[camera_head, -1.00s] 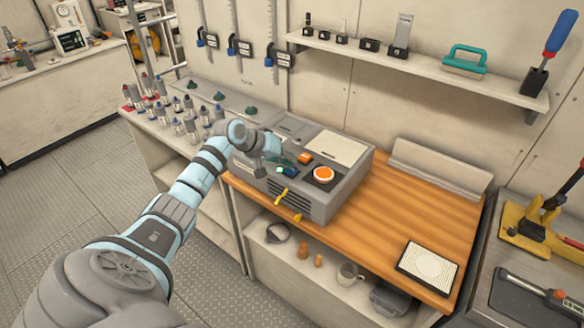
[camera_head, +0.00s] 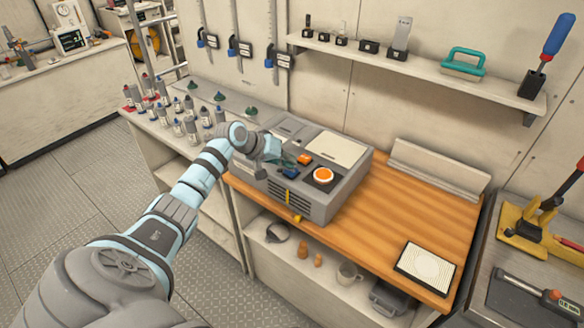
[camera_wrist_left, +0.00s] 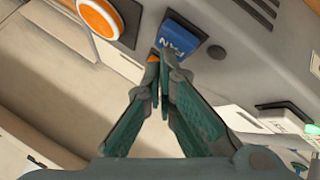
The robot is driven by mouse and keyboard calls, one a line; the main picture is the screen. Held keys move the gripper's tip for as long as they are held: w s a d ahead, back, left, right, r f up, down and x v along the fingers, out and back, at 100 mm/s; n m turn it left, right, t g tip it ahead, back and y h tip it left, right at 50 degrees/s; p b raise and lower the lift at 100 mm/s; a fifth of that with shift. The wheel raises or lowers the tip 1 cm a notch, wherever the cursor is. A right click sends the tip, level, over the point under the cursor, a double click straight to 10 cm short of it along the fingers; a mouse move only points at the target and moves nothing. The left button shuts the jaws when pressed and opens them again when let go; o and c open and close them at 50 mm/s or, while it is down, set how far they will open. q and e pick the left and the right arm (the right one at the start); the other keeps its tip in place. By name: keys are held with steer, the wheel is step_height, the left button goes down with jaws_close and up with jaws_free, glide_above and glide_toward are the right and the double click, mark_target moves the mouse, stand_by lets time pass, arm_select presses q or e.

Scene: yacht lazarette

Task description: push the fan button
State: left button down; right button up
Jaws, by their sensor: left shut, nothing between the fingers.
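A blue button marked FAN (camera_wrist_left: 180,40) shows in the left wrist view on the grey top of a box-shaped machine. In the head view the machine (camera_head: 318,208) stands on the wooden bench top, and the blue button is partly hidden by my gripper. My left gripper (camera_wrist_left: 157,62) is shut and empty, its tips right beside the button's lower left edge in the left wrist view; I cannot tell whether they touch. In the head view the left gripper (camera_head: 285,160) is over the machine's left part. My right gripper is not in view.
A large round orange button (camera_head: 323,175) and a smaller orange one (camera_head: 304,159) sit close by on the machine. Several bottles (camera_head: 190,125) stand to the left. A shelf (camera_head: 420,70) runs above.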

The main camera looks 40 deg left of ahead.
arm_select(q)
step_height(320, 180, up, 6)
steer(key=p, duration=0.5)
steer(key=shift+r, duration=0.1)
